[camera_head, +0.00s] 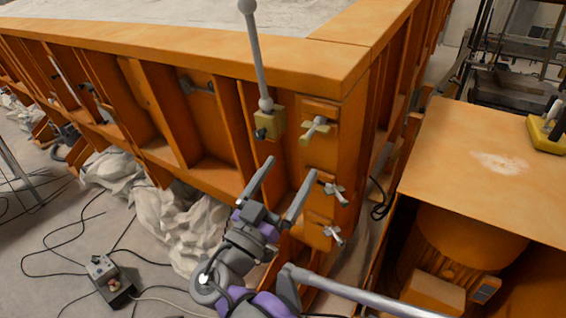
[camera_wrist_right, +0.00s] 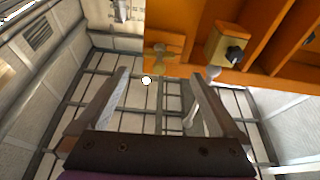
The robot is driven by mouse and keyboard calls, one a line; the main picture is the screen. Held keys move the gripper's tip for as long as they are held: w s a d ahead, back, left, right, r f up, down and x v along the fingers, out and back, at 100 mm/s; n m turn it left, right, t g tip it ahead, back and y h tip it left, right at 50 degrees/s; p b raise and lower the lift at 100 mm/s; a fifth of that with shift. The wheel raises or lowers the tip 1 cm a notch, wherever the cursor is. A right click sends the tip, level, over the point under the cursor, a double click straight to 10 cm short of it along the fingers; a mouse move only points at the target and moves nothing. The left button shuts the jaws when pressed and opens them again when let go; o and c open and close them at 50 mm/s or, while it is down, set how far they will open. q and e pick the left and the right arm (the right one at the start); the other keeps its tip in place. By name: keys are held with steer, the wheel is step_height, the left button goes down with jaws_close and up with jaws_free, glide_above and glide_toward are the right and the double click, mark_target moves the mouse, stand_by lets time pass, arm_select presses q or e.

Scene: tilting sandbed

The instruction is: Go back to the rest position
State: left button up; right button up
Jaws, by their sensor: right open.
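My right gripper (camera_head: 291,168) is open, with nothing between its two grey fingers. In the head view it is in front of the corner of the orange sandbed frame (camera_head: 215,45), below a grey lever (camera_head: 257,58) with ball ends on a yellow block (camera_head: 270,124). In the right wrist view the open gripper (camera_wrist_right: 160,76) has empty space between its fingers. The yellow block (camera_wrist_right: 224,45) and a tap-like handle (camera_wrist_right: 160,56) show beyond the fingers there. My left gripper is not in view.
Several tap handles, such as the top one (camera_head: 312,130), stick out of the frame corner close to the right gripper. An orange table (camera_head: 460,150) stands at right. A control box (camera_head: 108,275) with loose cables and crumpled white cloth (camera_head: 185,215) lie on the floor.

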steer(key=s+d+f+n+g+y, duration=0.3)
steer(key=d+f+g, duration=0.5)
steer(key=d+f, duration=0.7)
steer(key=s+a+f+n+g+y, duration=0.2)
steer(key=s+f+n+g+y, duration=0.1)
steer(key=s+f+y, duration=0.7)
steer(key=shift+s+f+n+g, duration=0.35)
steer(key=shift+s+f, duration=0.45)
steer(key=shift+f, duration=1.35)
